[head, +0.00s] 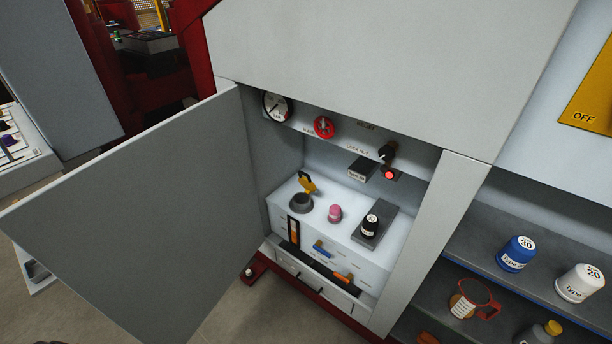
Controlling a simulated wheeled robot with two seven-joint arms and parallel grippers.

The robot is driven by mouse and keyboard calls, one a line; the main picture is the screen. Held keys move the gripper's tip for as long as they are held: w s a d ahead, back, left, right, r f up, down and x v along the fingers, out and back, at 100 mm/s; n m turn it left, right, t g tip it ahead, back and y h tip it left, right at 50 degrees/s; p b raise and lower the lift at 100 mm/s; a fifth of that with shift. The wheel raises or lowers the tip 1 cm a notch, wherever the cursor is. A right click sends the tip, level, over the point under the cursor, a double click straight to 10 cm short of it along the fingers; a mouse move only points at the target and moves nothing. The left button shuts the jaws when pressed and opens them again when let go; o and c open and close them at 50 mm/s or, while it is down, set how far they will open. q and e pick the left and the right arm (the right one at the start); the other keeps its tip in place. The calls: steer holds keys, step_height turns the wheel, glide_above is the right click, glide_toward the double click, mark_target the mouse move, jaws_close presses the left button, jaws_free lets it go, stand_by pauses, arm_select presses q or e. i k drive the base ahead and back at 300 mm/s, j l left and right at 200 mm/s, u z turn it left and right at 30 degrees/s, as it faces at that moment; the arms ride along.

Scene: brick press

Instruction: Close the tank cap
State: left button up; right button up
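The white tank (349,232) sits inside an open cabinet compartment. On its top left is a dark grey round fitting (301,204), with a yellow part (307,184) standing up behind it. This looks like the tank cap raised on its hinge, but it is small and I cannot be sure. A pink knob (335,213) is to its right. A black bottle with a white label (370,225) stands on a dark grey plate (383,221) at the tank's right. Neither of my grippers is in view.
The cabinet door (130,220) stands open to the left. A gauge (275,107), red valve knob (324,127) and black switch (387,152) are above the tank.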

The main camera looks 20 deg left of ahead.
mark_target(306, 182)
steer(key=i, duration=0.95)
